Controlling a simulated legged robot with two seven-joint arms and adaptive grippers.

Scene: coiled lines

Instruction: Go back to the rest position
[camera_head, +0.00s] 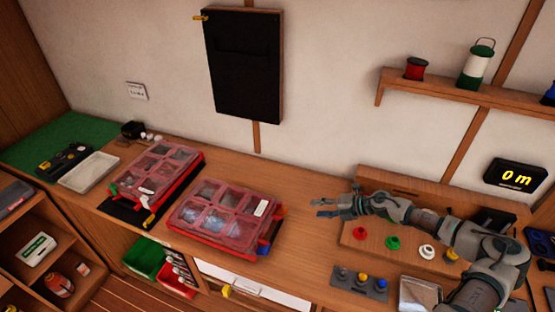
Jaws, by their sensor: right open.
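My right arm comes in from the lower right and reaches left over the bench. My right gripper (328,207) is open and empty, with its fingers pointing left. It is above the bench top, at the left end of a wooden board (350,236) and to the right of a red organizer case with a clear lid (222,212). My left gripper is not in view.
A second red case (158,170) lies further left, near a white tray (88,172). Red, green and white round pieces sit on the board under my arm.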

